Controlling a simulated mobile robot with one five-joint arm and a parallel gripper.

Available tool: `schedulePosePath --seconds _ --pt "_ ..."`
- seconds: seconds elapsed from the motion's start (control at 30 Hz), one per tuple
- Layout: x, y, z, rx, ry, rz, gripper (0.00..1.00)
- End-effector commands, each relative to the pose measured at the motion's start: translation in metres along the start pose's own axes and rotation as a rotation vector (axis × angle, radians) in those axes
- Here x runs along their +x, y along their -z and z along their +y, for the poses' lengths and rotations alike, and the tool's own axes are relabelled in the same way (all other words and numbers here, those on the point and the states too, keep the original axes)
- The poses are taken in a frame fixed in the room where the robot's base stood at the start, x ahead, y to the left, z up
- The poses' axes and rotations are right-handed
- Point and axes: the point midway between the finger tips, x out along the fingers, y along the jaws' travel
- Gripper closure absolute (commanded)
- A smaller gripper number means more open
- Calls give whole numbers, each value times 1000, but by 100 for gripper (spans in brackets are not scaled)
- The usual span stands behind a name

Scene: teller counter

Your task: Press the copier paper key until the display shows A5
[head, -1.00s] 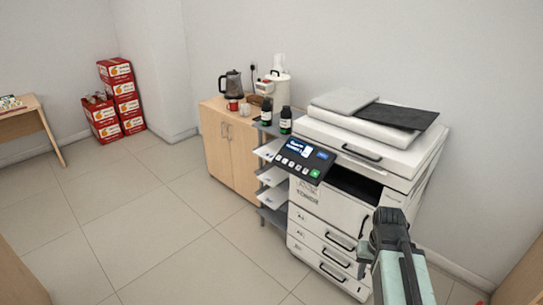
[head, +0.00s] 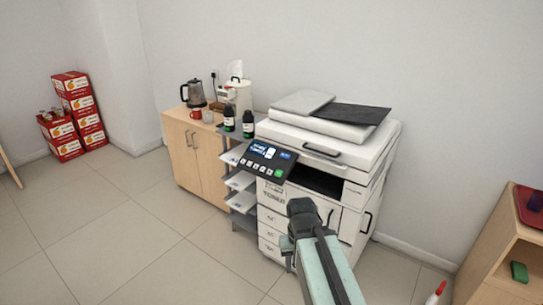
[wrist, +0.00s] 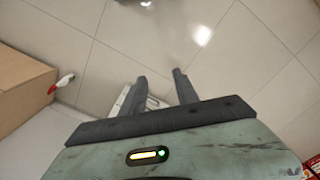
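The white copier (head: 325,150) stands against the back wall in the head view. Its dark control panel (head: 262,160) is tilted on the front left, with a lit display (head: 264,151), a row of small keys and a green key (head: 278,173). The display text is too small to read, and I cannot tell which key is the paper key. My gripper (head: 298,208) is in front of the copier's lower front, below and right of the panel. In the wrist view its two fingers (wrist: 160,88) are apart with nothing between them.
A wooden cabinet (head: 193,160) with a kettle (head: 193,93) stands left of the copier. A paper rack (head: 240,181) with dark bottles on top is between them. A wooden shelf (head: 490,255) is at right, with a red-tipped white bottle (head: 435,294) on the floor.

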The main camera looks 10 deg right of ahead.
Motion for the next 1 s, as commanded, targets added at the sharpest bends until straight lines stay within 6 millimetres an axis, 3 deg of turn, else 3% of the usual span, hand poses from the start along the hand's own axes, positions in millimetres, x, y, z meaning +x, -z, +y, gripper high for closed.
schedulePosePath --seconds 0.4,0.53,0.57,1.0 --pt "0 0 0 0 0 0 64" --pt "0 0 0 0 0 0 97" --pt "0 0 0 0 0 0 100" --pt "0 0 0 0 0 0 100"
